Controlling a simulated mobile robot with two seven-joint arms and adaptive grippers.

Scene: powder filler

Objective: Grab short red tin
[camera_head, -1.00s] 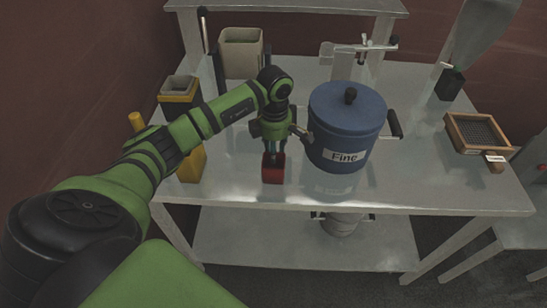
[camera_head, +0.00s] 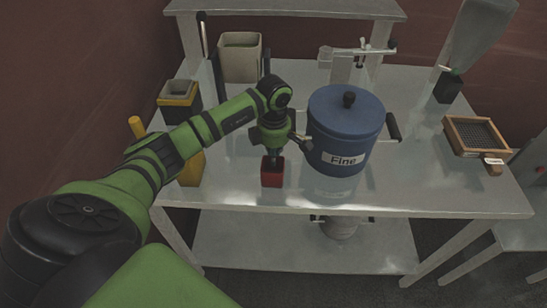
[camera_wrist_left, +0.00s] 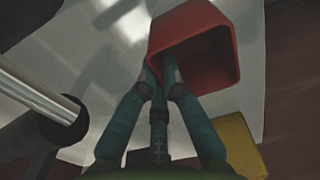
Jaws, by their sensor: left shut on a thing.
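The short red tin (camera_head: 272,178) is near the front edge of the metal table, just left of the blue pot. My left gripper (camera_head: 272,157) points down at it from above and is shut on its wall. In the left wrist view the tin (camera_wrist_left: 213,62) shows its open, dark inside, and the gripper's fingers (camera_wrist_left: 165,75) meet at its near rim, with one finger inside. I cannot tell whether the tin's base touches the table. My right gripper is in neither view.
The blue lidded pot labelled Fine (camera_head: 346,130) stands close to the right of my left gripper. A yellow container (camera_head: 191,168) is to the left, with a black and yellow bin (camera_head: 180,98) behind. A wooden sieve (camera_head: 478,134) lies far right. The table (camera_head: 420,180) is clear at front right.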

